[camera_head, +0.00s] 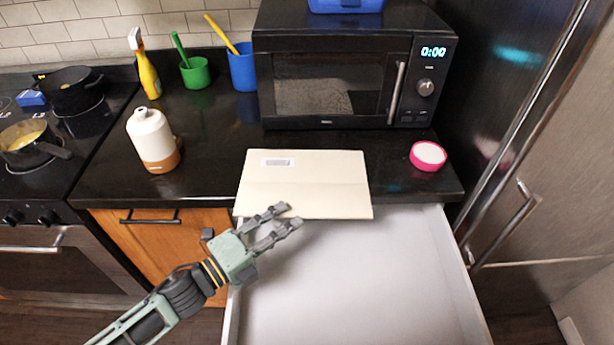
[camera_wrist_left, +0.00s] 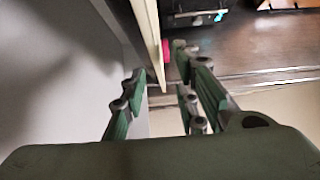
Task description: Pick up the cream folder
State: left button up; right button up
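The cream folder (camera_head: 305,180) lies flat on the dark counter in front of the microwave, with a small label near its far left corner. Its front edge juts out over the open drawer. My left gripper (camera_head: 289,215) is at the folder's front edge, left of its middle, with fingers apart. In the left wrist view the folder (camera_wrist_left: 153,40) shows edge-on as a thin cream strip. It reaches towards the space between the open fingers (camera_wrist_left: 161,72), with gaps on both sides. My right gripper is not in view.
An open, empty white drawer (camera_head: 350,285) extends below the folder. A black microwave (camera_head: 335,90) stands behind it. A pink-rimmed round container (camera_head: 428,156) is to the right, a white and brown bottle (camera_head: 153,138) to the left. The fridge (camera_head: 560,170) bounds the right side.

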aim_at(303, 212)
pick_arm(q)
jog(key=p+x, duration=0.1)
jog(key=x, duration=0.4)
jog(key=shift+s+p, duration=0.1)
jog(key=shift+p, duration=0.2)
jog(key=shift+w+d+f, duration=0.1)
jog(key=shift+w+d, duration=0.1)
jog(key=shift+d, duration=0.05)
jog(key=shift+c, duration=0.3)
grip_shut()
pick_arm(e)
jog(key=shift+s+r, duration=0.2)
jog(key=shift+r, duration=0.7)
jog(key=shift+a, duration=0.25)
